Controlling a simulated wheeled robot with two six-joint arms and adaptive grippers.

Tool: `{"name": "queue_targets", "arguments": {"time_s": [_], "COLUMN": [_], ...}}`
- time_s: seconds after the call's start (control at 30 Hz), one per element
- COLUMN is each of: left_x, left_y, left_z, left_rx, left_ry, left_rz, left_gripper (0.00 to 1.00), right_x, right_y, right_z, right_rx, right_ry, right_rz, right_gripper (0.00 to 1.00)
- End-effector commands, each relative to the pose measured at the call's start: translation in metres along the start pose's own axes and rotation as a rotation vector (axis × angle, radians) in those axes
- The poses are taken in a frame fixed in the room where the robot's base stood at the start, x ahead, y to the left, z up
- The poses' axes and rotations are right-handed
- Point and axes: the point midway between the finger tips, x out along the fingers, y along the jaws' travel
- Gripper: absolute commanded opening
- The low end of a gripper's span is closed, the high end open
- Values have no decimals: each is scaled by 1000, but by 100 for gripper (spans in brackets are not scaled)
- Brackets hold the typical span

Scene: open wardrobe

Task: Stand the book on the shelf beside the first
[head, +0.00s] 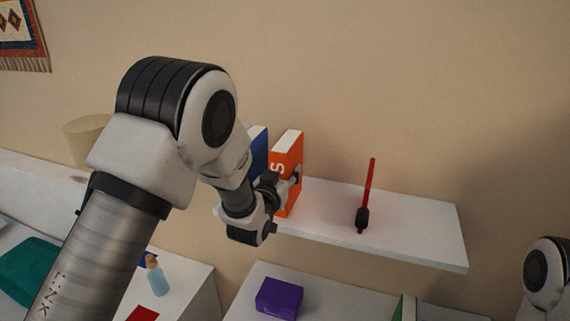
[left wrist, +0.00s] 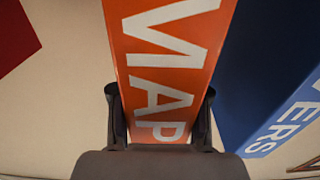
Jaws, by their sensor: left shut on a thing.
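The orange book (head: 289,161) is upright at the left part of the wall shelf (head: 415,225). My left gripper (head: 283,184) is shut on it. In the left wrist view the orange book (left wrist: 165,60), with large white letters, sits between my two fingers (left wrist: 160,100). A blue book (head: 260,150) stands just left of it, partly hidden by the orange book and my arm. The blue book (left wrist: 270,70) also shows at the right in the left wrist view, close beside the orange one. Whether the orange book's base touches the shelf is unclear. My right gripper is out of view.
A thin red upright piece (head: 370,185) with a black part stands mid-shelf; the shelf's right part is clear. Below are a purple box (head: 279,298), a bottle (head: 156,277) and a green item (head: 405,308). A beige lampshade-like object (head: 86,135) is behind my arm.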

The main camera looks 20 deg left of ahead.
Motion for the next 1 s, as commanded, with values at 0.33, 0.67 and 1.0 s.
{"name": "queue_targets", "arguments": {"time_s": [0.33,0.67,1.0], "left_x": [0,-2,-78], "left_y": [0,0,0], "left_z": [2,1,7], "left_rx": [0,0,2], "left_ry": [1,0,2], "left_rz": [1,1,1], "left_gripper": [71,71,71], "right_x": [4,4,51], "right_y": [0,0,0], "right_z": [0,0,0], "right_rx": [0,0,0], "right_ry": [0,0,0], "right_rz": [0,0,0], "right_gripper": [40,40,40]}}
